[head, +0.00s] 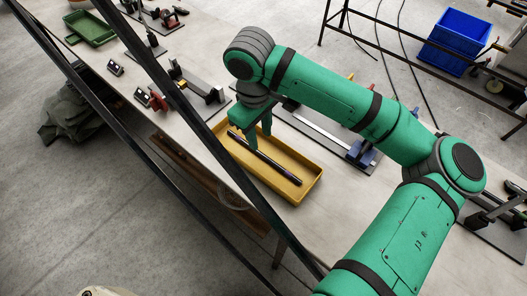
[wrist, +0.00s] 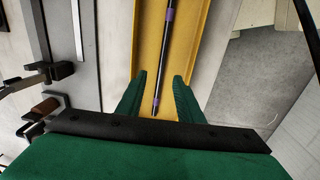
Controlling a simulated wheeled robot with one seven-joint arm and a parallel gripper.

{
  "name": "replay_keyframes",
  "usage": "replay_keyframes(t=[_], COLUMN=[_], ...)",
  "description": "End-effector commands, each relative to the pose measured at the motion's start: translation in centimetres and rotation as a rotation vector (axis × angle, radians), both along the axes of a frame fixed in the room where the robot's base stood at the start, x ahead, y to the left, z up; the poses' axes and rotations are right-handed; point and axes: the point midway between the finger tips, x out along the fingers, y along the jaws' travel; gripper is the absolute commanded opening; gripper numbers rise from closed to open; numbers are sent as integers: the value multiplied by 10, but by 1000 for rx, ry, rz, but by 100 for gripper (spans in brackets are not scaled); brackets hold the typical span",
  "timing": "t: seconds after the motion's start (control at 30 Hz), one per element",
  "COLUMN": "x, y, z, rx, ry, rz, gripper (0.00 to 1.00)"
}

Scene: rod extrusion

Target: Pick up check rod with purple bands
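The check rod (head: 264,157) is thin and dark and lies in a yellow tray (head: 306,188) on the workbench. In the wrist view the rod (wrist: 165,50) shows purple bands, and it runs lengthwise along the yellow tray (wrist: 148,40). Whether the fingertips are level with the rod is unclear.
Fixtures with clamps (head: 200,88) stand on the bench left of the tray, and a rail fixture (head: 325,138) lies to its right. A green tray (head: 90,28) is at the far left. A dark frame bar (head: 215,150) crosses in front. A blue crate (head: 452,42) sits beyond the bench.

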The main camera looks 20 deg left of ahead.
Motion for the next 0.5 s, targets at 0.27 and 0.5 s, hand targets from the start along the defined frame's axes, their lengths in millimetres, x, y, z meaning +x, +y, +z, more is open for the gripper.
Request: replay_keyframes(t=[0.27,0.5], x=[1,-2], y=[-1,-7], z=[-25,-53], rx=[1,0], ry=[0,0], rz=[-1,-1], gripper=[33,33])
